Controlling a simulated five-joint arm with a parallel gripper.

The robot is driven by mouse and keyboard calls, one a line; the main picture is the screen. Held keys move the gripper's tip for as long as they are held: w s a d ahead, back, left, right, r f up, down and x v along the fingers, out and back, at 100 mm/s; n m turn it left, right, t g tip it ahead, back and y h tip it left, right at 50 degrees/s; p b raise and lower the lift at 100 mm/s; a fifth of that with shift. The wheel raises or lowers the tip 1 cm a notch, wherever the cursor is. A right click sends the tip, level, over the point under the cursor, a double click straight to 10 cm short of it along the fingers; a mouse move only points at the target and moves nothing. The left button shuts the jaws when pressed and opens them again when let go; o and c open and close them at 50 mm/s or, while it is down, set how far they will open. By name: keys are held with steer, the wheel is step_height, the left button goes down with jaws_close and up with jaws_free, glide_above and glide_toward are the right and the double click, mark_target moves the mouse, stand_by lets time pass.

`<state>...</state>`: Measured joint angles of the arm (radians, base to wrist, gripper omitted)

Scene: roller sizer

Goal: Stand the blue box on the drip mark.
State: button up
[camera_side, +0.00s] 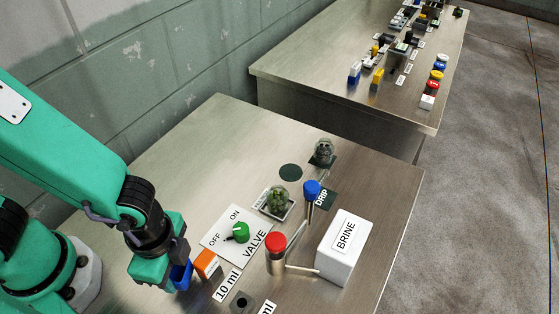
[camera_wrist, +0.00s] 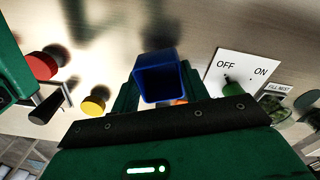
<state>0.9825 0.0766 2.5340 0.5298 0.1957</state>
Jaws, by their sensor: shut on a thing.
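The blue box (camera_side: 181,275) is held in my gripper (camera_side: 172,268) at the lower left of the side view, near the table's front. In the wrist view the blue box (camera_wrist: 162,76) is an open-topped square cup between the jaws. My gripper is shut on it. In the side view I cannot tell whether its base touches the table. The drip mark (camera_side: 327,197) is a dark patch lettered DRIP, by the blue-capped post (camera_side: 312,190), well right of and beyond my gripper. The post partly hides the mark.
An orange block (camera_side: 206,264) stands just right of the blue box. The valve plate (camera_side: 215,234) with its green knob (camera_side: 238,232), a red-capped post (camera_side: 275,250), a jar of green pieces (camera_side: 278,197) and the white BRINE box (camera_side: 343,250) stand around the drip mark.

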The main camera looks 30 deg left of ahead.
mark_target(178, 276)
steer(key=shift+f, duration=1.7)
steer(key=shift+f, duration=0.2)
steer(key=o, duration=1)
steer(key=shift+c, duration=0.2)
steer(key=shift+r, duration=0.15)
step_height(178, 276, up, 12)
